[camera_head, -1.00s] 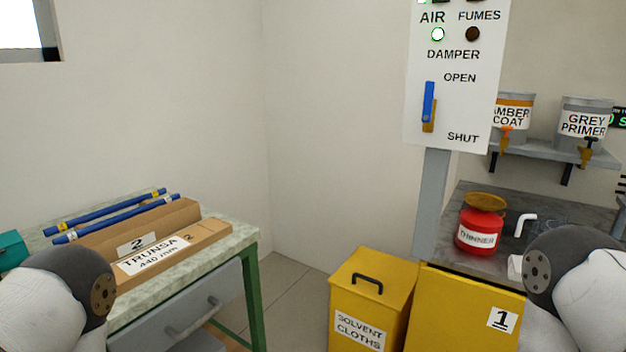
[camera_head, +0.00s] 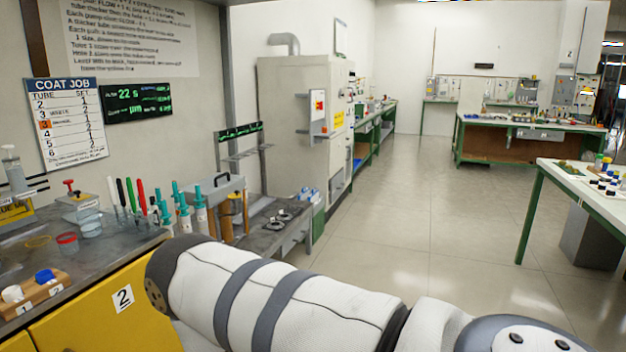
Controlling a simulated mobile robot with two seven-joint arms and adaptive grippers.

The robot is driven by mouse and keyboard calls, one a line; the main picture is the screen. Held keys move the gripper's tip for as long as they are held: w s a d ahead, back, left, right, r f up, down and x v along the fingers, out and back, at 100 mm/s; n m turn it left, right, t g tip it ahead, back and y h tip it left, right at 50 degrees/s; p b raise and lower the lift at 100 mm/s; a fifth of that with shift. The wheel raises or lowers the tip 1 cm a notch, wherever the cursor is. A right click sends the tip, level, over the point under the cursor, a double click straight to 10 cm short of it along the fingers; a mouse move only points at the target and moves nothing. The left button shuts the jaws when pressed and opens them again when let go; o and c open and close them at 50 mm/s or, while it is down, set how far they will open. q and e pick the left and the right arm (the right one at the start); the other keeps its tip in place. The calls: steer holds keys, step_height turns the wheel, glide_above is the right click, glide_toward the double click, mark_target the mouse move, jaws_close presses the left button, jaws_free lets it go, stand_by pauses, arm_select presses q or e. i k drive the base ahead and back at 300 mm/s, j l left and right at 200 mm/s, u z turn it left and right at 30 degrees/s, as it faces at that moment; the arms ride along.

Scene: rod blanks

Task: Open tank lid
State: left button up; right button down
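No tank is clearly marked in the head view. A grey lid-like piece with a dark handle (camera_head: 214,184) sits on the grey bench, with amber cylinders just to its right; I cannot tell for sure that it is the tank lid, and it looks closed. One of my arms, white with grey bands, lies across the bottom of the view and hides part of the bench front. Neither gripper shows, so I cannot see whether they are open or shut.
Yellow cabinet doors (camera_head: 84,325) are below. A grey cabinet (camera_head: 290,110) stands beyond. The floor (camera_head: 420,220) right of the bench is clear.

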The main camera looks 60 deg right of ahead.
mark_target(216, 186)
steer(key=z, duration=1.35)
steer(key=i+l, duration=0.15)
steer(key=i, duration=0.45)
steer(key=i+l, duration=0.2)
steer(key=i, duration=0.4)
steer(key=i+l, duration=0.15)
steer(key=i, duration=0.45)
steer(key=i+l, duration=0.2)
steer(key=i, duration=0.35)
